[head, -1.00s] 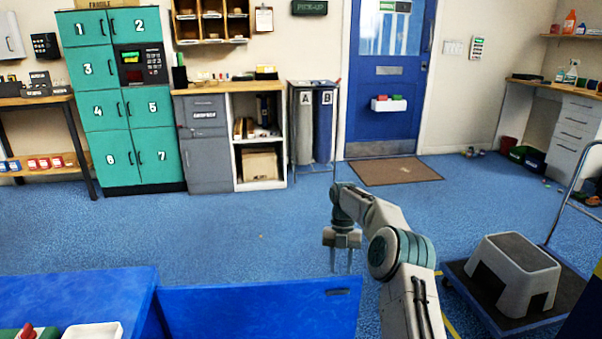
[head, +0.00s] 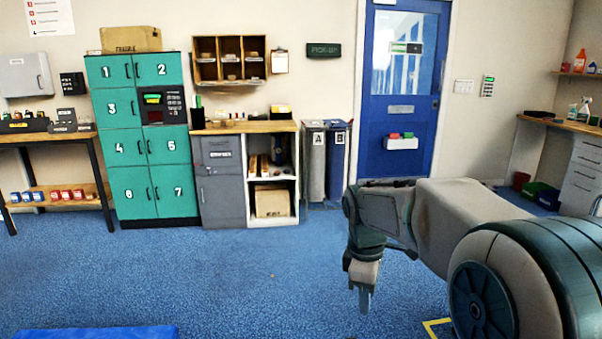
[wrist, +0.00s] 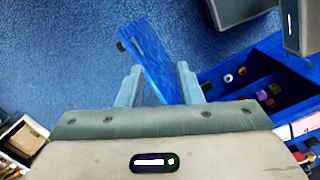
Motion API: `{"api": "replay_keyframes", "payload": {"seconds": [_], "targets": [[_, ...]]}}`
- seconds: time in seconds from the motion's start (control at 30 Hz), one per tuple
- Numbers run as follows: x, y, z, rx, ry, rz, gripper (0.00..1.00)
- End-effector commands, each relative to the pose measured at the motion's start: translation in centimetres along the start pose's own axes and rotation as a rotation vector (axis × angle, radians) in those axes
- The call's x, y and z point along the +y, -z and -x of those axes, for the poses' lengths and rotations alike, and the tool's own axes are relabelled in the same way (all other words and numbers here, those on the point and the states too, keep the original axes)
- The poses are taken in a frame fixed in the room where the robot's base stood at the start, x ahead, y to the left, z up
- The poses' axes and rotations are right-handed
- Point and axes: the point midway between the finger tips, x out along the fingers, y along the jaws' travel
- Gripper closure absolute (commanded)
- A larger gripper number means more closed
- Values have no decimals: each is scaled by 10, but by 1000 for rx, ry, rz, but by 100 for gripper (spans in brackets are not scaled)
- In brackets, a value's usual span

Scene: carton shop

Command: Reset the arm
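My arm reaches in from the right of the head view, with the elbow large and close. My gripper (head: 364,302) hangs down over the blue floor, clear of the furniture. The wrist view shows its two fingers (wrist: 159,88) spread apart, with nothing clearly gripped. A narrow blue panel (wrist: 147,55) shows between and beyond the fingers; I cannot tell how far below them it lies.
A blue surface edge (head: 95,332) shows at the bottom left. Teal lockers (head: 128,110), a grey cabinet (head: 220,195) and a blue door (head: 398,90) line the back wall. The wrist view shows a blue container (wrist: 285,60) with several small items. The middle floor is open.

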Motion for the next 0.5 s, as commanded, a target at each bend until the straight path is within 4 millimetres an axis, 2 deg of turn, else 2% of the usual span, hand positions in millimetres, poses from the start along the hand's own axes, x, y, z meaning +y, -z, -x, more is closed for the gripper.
{"api": "replay_keyframes", "payload": {"seconds": [0.03, 0.2, 0.33, 0.5], "targets": [[-15, -10, 19, 10, -19, -92, 68], [-60, -38, 43, 63, -63, -428, 68], [-94, -58, 56, 121, -81, -687, 68], [-133, -78, 60, 200, -81, -983, 68]]}}
